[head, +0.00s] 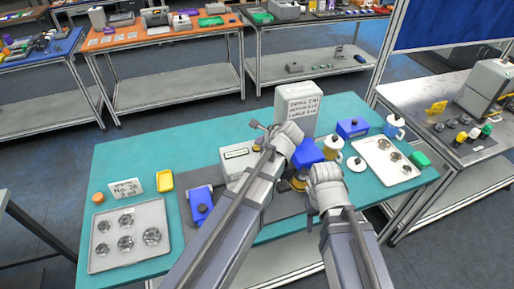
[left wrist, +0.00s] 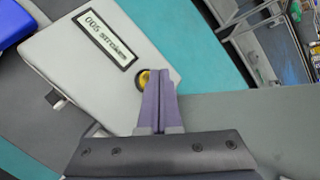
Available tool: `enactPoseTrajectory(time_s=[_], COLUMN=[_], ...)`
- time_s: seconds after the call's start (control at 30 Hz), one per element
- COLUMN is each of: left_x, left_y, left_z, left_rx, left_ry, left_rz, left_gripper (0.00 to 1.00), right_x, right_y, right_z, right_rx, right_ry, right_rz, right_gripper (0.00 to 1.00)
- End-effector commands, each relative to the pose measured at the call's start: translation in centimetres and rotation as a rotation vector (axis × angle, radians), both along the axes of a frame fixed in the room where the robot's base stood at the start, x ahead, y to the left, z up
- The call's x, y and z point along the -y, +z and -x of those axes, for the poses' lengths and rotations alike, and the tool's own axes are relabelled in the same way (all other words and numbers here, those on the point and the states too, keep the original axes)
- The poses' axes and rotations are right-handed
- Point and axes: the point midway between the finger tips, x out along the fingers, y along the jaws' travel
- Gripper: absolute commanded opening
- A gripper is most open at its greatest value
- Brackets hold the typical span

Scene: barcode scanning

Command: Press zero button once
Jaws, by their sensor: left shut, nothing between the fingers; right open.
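The grey-white counter box (head: 238,158) stands on the dark mat in the middle of the teal table. In the left wrist view, the box's top (left wrist: 85,70) has a display (left wrist: 105,38) that seems to read "005 strokes". A yellow button (left wrist: 145,79) with a dark ring sits at the box's edge. My left gripper (left wrist: 160,72) is shut and empty; its tips are beside the button and partly cover it. Contact cannot be told. In the head view the left gripper (head: 266,140) is right of the box. My right gripper (head: 318,178) is open near the blue device (head: 307,152).
A white sign block (head: 297,105) stands behind the grippers. A blue item (head: 200,203) lies left of the box. A tray with round metal parts (head: 97,258) is at the left; another tray (head: 367,149) is at the right.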

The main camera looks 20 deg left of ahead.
Motion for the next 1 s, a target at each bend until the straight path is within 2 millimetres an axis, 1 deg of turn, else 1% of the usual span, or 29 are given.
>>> enactPoseTrajectory(time_s=[0.17,0.57,1.0], left_x=[0.0,0.0,0.0], left_y=[-0.77,-0.73,-1.2], left_z=[-0.01,0.0,0.0], left_rx=[0.0,0.0,0.0], left_ry=[0.0,0.0,0.0], left_rz=[0.0,0.0,0.0], left_gripper=[0.0,0.0,0.0], right_x=[0.0,0.0,0.0], right_y=[-0.76,-0.73,-1.21], right_z=[-0.01,0.0,0.0], right_rx=[0.0,0.0,0.0], right_ry=[0.0,0.0,0.0], right_rz=[0.0,0.0,0.0], right_gripper=[0.5,0.5,0.5])
